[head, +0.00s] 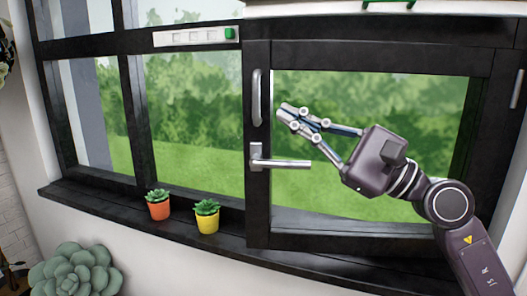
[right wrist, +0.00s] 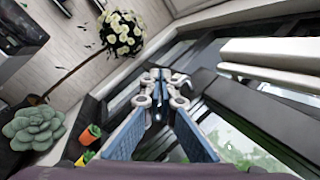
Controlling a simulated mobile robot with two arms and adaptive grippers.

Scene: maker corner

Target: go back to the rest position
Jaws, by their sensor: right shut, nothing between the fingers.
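My right gripper (head: 283,112) is shut and empty. It is in front of the right window sash, above and to the right of the silver window handle (head: 282,163), and apart from it as far as the head view shows. In the right wrist view my right gripper (right wrist: 162,75) has its fingertips together with nothing between them. The handle lies horizontal, pointing right, on the dark sash frame (head: 258,210). My left gripper is in neither view.
Potted succulents, one in an orange pot (head: 159,210) and one in a yellow pot (head: 207,224), stand on the dark sill (head: 120,212). A large succulent (head: 75,272) is at the lower left. A white strip with a green end (head: 195,37) is on the upper frame.

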